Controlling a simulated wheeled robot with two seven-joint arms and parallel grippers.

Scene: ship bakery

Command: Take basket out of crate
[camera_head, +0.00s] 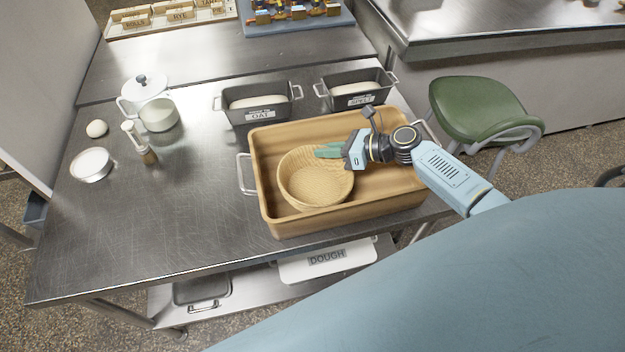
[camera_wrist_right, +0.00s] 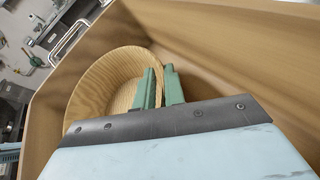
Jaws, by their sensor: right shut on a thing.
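A round tan basket (camera_head: 314,181) sits inside the wooden-brown crate (camera_head: 283,225), toward the crate's left half. My right gripper (camera_head: 330,151) reaches in from the right, its green fingers at the basket's upper right rim. In the right wrist view, the basket (camera_wrist_right: 112,82) shows with its wall between the two fingers (camera_wrist_right: 159,88), and the gripper is shut on that rim. The basket looks to be still within the crate walls; whether it touches the floor I cannot tell. My left gripper is not in view.
Two grey loaf tins, marked OAT (camera_head: 258,100) and SPELT (camera_head: 355,89), stand behind the crate. A white-lidded pot (camera_head: 158,114), a brush (camera_head: 139,143), an egg (camera_head: 96,128) and a bowl (camera_head: 91,164) are at left. The front-left steel table (camera_head: 150,225) is clear. A green chair (camera_head: 478,108) stands right.

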